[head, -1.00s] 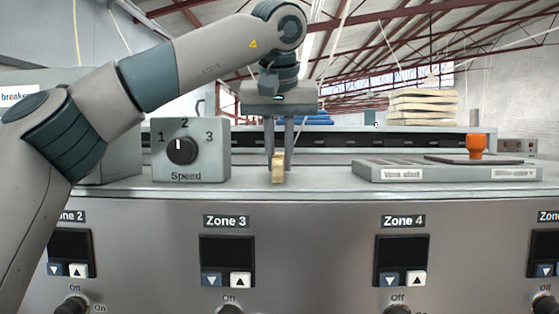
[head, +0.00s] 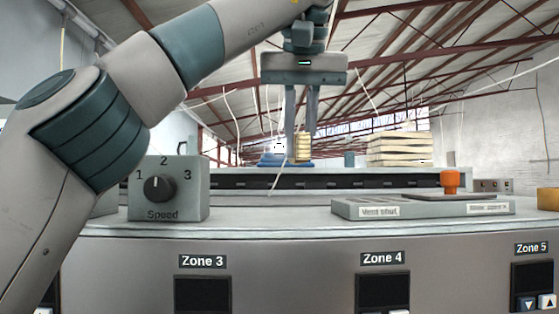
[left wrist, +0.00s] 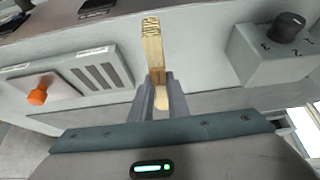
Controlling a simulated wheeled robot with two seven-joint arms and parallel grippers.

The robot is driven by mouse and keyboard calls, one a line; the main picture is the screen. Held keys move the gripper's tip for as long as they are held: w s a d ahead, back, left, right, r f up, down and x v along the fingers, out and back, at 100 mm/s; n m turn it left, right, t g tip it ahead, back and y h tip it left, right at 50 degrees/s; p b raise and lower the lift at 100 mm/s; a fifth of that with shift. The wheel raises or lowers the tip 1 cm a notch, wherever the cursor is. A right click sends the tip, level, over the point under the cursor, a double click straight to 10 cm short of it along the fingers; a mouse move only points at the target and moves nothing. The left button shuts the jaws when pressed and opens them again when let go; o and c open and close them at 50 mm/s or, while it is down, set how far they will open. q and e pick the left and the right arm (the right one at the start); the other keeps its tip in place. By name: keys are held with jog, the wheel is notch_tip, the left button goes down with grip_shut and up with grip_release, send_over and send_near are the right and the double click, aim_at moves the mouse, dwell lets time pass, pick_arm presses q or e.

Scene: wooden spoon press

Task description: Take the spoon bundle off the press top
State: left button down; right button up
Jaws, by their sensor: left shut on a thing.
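The spoon bundle (head: 302,147) is a small block of pale wooden pieces. My left gripper (head: 302,150) is shut on it and holds it up in the air above the press top (head: 270,219). In the left wrist view the bundle (left wrist: 153,50) sticks out from between the fingers of the left gripper (left wrist: 160,92), with the press surface beyond it. The fingers hide part of the bundle. My right gripper is in neither current view.
The Speed knob box (head: 168,188) stands at the left of the press top. A vent panel (head: 425,207) with an orange knob (head: 451,182) lies at the right. A stack of pale wooden pieces (head: 398,150) is behind. The top between box and panel is clear.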

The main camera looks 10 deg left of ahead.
pick_arm(q)
jog(key=shift+s+d+r, duration=0.4)
jog(key=shift+d+r, duration=0.15)
jog(key=shift+d, duration=0.05)
jog(key=shift+f, duration=0.1)
